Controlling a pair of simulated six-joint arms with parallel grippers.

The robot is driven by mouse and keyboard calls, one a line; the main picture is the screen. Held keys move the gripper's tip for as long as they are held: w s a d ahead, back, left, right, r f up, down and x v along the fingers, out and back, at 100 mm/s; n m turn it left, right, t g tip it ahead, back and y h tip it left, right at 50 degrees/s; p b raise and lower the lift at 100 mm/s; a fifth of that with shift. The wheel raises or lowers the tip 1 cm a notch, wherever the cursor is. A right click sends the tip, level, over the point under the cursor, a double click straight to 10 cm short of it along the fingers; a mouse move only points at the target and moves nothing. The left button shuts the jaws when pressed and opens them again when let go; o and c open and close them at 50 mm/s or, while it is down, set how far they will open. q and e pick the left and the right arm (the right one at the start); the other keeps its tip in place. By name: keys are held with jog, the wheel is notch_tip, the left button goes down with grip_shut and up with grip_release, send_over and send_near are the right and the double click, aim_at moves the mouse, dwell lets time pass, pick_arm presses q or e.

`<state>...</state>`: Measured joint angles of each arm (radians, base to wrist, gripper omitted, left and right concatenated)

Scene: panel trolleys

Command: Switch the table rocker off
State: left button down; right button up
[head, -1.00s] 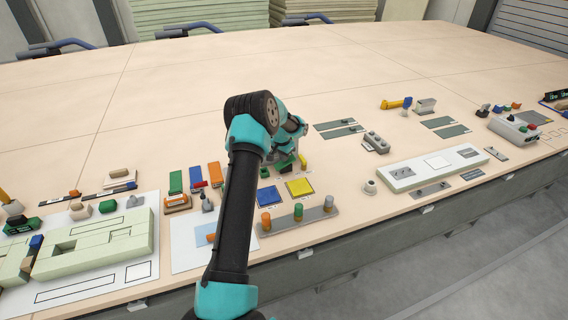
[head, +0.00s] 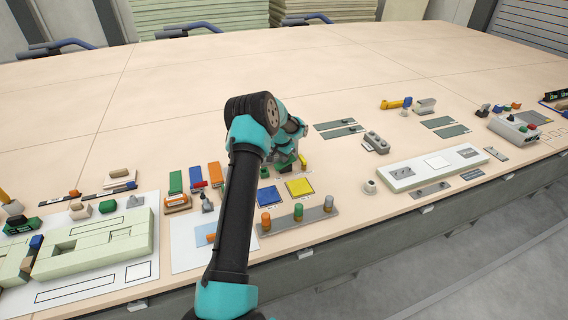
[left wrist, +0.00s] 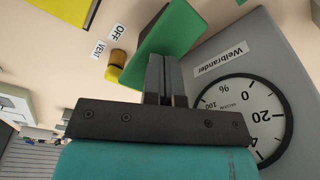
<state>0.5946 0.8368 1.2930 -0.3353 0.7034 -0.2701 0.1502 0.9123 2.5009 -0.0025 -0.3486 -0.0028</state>
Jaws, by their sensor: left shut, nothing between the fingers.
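A green rocker-like plate (left wrist: 170,40) shows in the left wrist view beside a grey box with a round gauge (left wrist: 245,115); a label reading OFF (left wrist: 117,32) lies next to it. In the head view a green part (head: 281,170) shows low by my gripper, mostly hidden by the arm. My left gripper (left wrist: 165,62) is shut and empty, its fingertips at the lower edge of the green plate; I cannot tell whether they touch. It also shows in the head view (head: 288,161). My right gripper is not in view.
Blue (head: 269,196) and yellow (head: 300,187) square pads and a grey strip with coloured pegs (head: 299,221) lie in front. The table behind is clear.

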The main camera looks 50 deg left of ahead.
pick_arm(q)
jog(key=shift+r, duration=3.45)
